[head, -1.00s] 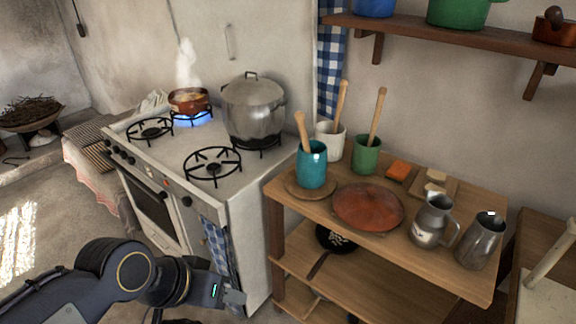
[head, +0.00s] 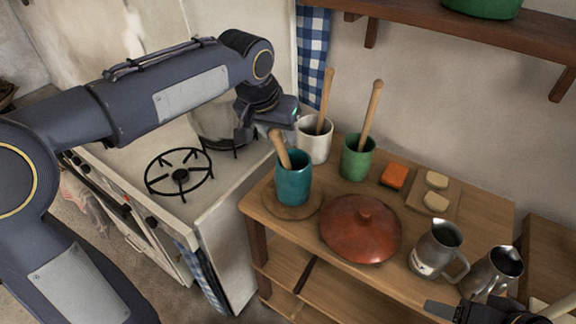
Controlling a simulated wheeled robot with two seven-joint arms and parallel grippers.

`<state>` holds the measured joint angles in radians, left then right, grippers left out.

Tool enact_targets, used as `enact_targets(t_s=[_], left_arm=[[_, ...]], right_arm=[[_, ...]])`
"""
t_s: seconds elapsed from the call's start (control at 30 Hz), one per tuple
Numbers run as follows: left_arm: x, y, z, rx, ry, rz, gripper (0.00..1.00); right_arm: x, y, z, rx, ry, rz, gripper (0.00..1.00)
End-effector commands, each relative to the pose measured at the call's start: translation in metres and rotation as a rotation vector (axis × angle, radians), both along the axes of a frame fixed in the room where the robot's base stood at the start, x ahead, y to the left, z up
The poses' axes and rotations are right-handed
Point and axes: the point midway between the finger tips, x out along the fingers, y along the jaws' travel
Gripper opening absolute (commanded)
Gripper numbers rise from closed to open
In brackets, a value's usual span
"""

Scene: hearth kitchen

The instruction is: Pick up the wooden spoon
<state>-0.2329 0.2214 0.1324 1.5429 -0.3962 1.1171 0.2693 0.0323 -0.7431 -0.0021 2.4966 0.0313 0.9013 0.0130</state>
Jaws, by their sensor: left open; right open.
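Three wooden spoon handles stick up out of cups on the wooden shelf unit. One wooden spoon (head: 281,150) leans in the teal cup (head: 293,185), one (head: 326,100) stands in the white cup (head: 314,146), and one (head: 370,115) in the green cup (head: 355,162). The lower ends of the spoons are hidden inside the cups. My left gripper (head: 265,130) is open, by the top of the teal cup's spoon; I cannot tell whether it touches. My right gripper (head: 470,312) shows partly at the bottom right edge, open, in front of the metal jugs.
A red-brown lidded dish (head: 360,230), metal jugs (head: 437,250), an orange block (head: 394,176) and a board with pale pieces (head: 452,210) crowd the shelf top (head: 478,205). The stove (head: 205,190) stands left, a wall shelf (head: 470,30) above.

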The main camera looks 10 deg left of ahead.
Motion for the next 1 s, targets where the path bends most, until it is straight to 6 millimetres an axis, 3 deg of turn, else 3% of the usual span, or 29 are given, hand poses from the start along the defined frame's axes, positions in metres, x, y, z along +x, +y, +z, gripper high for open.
enact_targets(t_s=[0.23, 0.57, 0.9, 1.0], left_arm=[[0.012, 0.002, -0.034, 0.0, 0.003, 0.0, 0.43], [0.015, 0.001, -0.041, 0.0, 0.0, 0.001, 0.43], [0.015, 0.001, -0.041, 0.0, 0.0, 0.001, 0.0], [0.015, 0.001, -0.041, 0.0, 0.0, 0.001, 0.0]], right_arm=[[0.0, 0.0, 0.006, 0.0, 0.0, 0.0, 0.57], [0.0, 0.0, 0.006, 0.0, 0.0, 0.0, 0.57], [0.0, 0.0, 0.006, 0.0, 0.0, 0.0, 0.57], [0.0, 0.0, 0.006, 0.0, 0.0, 0.0, 0.57]])
